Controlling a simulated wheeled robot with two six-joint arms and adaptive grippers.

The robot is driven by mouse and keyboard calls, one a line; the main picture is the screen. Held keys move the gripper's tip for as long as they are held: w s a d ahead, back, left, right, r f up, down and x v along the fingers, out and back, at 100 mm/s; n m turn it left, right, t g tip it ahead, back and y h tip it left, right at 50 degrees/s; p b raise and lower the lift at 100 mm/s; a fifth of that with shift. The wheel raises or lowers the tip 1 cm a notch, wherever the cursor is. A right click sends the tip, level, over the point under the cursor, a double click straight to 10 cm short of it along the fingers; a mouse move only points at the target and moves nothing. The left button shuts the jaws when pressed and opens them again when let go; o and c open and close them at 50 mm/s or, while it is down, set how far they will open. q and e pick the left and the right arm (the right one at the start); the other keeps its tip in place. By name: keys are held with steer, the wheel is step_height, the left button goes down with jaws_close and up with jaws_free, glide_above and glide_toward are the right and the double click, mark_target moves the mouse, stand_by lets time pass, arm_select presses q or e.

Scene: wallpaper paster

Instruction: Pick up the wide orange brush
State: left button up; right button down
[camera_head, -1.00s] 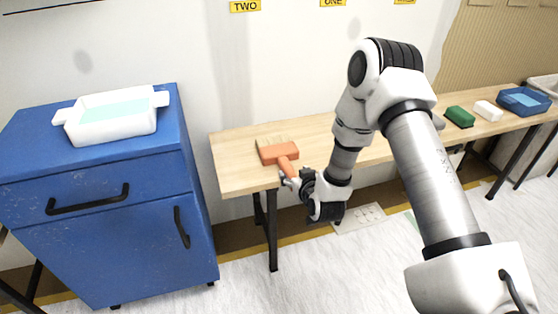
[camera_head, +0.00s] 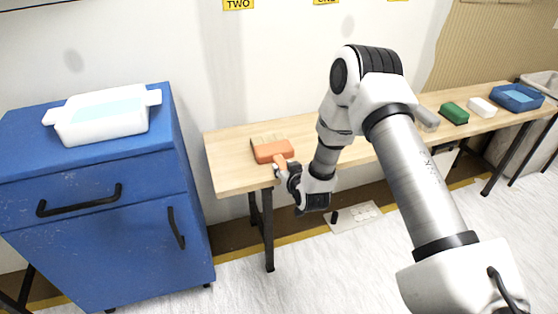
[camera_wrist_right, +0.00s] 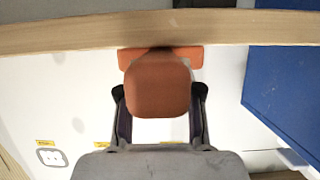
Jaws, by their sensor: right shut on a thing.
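The wide orange brush (camera_head: 272,150) is at the left part of the wooden table, near its front edge, with its pale bristles toward the wall. Its handle points toward the front. My right gripper (camera_head: 282,172) is shut on the handle. In the right wrist view, the end of the orange handle (camera_wrist_right: 160,86) sits between the two dark fingers (camera_wrist_right: 160,98), and part of the wide orange head shows behind it. I cannot tell whether the brush still touches the table. My left gripper is not in view.
The wooden table (camera_head: 230,170) runs along the wall. A blue cabinet (camera_head: 110,230) with a white tray (camera_head: 100,124) stands at left. A green block (camera_head: 454,113), a white block (camera_head: 481,107) and a blue tray (camera_head: 517,98) are at the table's right.

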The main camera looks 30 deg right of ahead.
mark_target(284, 160)
steer(key=shift+r, duration=0.5)
step_height(284, 160, up, 3)
steer(key=shift+s+a+f+p, duration=0.1)
steer(key=shift+s+a+p, duration=0.05)
steer(key=shift+p, duration=0.5)
steer(key=s+a+r, duration=0.1)
steer(key=s+a, duration=0.9)
steer(key=s, duration=0.1)
steer(key=shift+a+p, duration=0.35)
steer(key=shift+a, duration=0.05)
steer(key=shift+s+r, duration=0.1)
